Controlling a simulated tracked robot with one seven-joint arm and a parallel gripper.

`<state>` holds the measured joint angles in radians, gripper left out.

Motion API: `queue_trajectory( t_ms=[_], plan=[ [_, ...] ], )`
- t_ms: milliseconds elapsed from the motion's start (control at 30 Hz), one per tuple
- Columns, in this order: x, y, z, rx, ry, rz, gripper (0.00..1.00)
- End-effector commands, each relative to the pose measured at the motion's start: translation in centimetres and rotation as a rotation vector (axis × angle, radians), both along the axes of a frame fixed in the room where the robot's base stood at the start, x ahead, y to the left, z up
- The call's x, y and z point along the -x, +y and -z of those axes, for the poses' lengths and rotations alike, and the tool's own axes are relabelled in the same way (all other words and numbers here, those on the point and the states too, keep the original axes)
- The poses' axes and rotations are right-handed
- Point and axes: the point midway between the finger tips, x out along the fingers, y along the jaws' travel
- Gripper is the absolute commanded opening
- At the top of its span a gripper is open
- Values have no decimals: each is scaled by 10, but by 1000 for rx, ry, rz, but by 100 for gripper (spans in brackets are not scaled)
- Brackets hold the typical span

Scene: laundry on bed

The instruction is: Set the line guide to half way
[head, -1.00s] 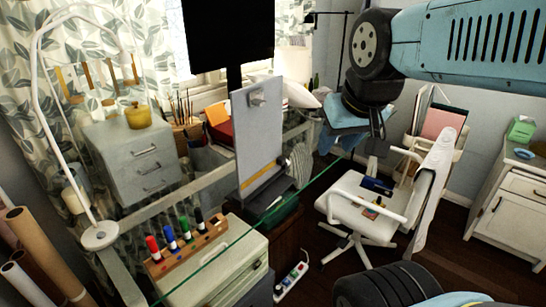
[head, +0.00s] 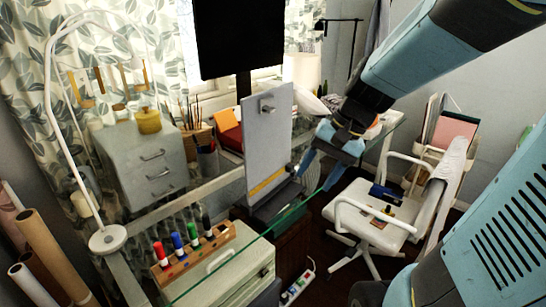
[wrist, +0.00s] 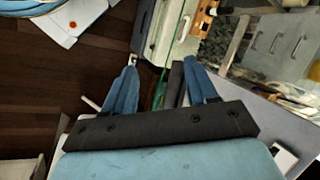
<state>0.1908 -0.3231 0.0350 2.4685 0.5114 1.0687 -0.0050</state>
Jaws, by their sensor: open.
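The wrist view shows the spread fingers of my gripper (wrist: 160,68); I cannot clearly make out the yellow strip there.
A black monitor (head: 238,40) hangs behind the board. A marker rack (head: 190,255) stands at front left, near a white lamp (head: 108,238). A white chair (head: 370,215) stands to the right. The glass desk edge (head: 240,250) runs below the board.

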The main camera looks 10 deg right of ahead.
Motion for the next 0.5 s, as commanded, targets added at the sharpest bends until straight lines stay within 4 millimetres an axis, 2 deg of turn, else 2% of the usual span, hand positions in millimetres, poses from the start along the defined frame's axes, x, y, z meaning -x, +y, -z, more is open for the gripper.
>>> queue_trajectory(
  t_ms=[267,500],
  plan=[
    [-38,10,32,-288,219,202,57],
    [-78,8,56,-545,370,397,57]
  ],
)
